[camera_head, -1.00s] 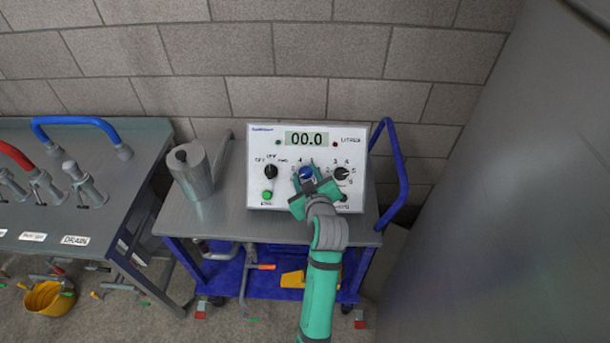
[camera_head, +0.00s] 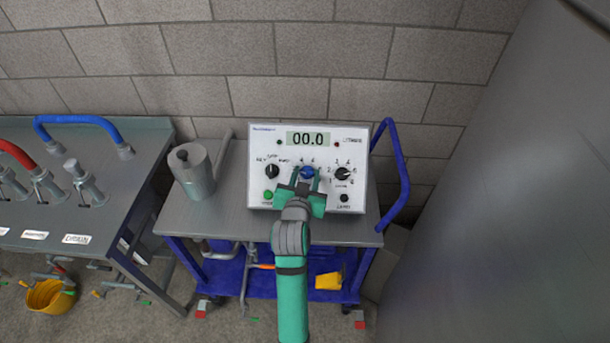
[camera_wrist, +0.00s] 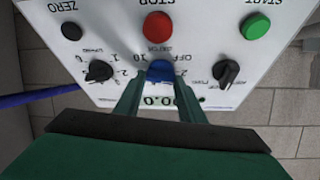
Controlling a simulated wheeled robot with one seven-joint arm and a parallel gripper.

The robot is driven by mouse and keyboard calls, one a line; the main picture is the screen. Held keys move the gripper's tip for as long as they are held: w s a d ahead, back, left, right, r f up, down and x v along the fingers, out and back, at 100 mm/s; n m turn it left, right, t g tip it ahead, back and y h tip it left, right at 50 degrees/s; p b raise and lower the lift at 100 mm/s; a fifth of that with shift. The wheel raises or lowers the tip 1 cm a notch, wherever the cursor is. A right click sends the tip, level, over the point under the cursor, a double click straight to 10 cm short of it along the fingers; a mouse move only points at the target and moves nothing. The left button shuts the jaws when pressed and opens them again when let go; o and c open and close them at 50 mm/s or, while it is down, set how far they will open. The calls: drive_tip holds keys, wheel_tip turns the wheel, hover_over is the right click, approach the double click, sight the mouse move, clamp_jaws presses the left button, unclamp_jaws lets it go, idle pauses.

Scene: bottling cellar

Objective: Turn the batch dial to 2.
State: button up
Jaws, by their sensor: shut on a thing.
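The white control box (camera_head: 257,150) stands on a grey cart top, with a row of three dials. The blue dial (camera_head: 307,172) is in the middle, with the numbers around it partly covered by my gripper. In the wrist view the blue dial (camera_wrist: 160,70) sits between the two fingers, near "OFF", "10" and "2". Its name label and pointer cannot be read clearly. My gripper (camera_head: 307,182) is shut on the blue dial, coming from below and in front. The display (camera_head: 308,139) reads 00.0.
Black dials flank it at left (camera_head: 272,171) and right (camera_head: 343,174). In the wrist view, a red stop button (camera_wrist: 158,26), a green start button (camera_wrist: 255,26) and a black zero button (camera_wrist: 72,31) are close by. A metal jug (camera_head: 196,175) stands left of the box.

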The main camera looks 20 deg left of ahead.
drive_tip(key=shift+s+f+m+h, duration=0.15)
drive_tip(key=shift+m+h, duration=0.15)
drive_tip(key=shift+m, duration=0.3)
drive_tip(key=o, duration=1)
drive_tip(key=shift+o, duration=0.2)
drive_tip(key=v, duration=1)
drive_tip(key=shift+s+r, duration=0.2)
drive_tip(key=shift+s, duration=0.1)
drive_tip(key=shift+d, duration=0.1)
